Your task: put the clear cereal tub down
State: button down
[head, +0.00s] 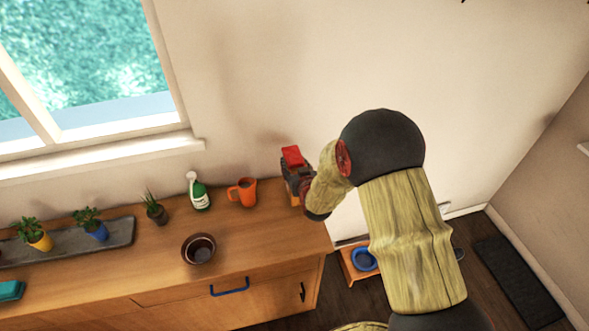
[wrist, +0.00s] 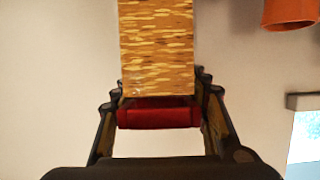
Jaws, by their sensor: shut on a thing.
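The clear cereal tub (head: 291,156) has a red lid and is at the right end of the wooden counter, near the wall. In the wrist view the tub (wrist: 157,48) shows its tan, flaky contents, with the red lid (wrist: 158,113) between my fingers. My gripper (wrist: 160,98) is shut on the tub near its lid. In the head view my gripper (head: 294,178) and arm cover much of the tub. I cannot tell whether its base touches the counter.
An orange mug (head: 243,192) stands just left of the tub. Further left are a green-and-white spray bottle (head: 198,192), a dark bowl (head: 199,248) and potted plants on a grey tray (head: 118,233). The counter's right edge is close. Bare counter (head: 270,235) lies in front.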

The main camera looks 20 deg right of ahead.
jog(key=shift+f, duration=1)
jog(key=shift+f, duration=0.2)
jog(key=c, duration=1)
grip_release()
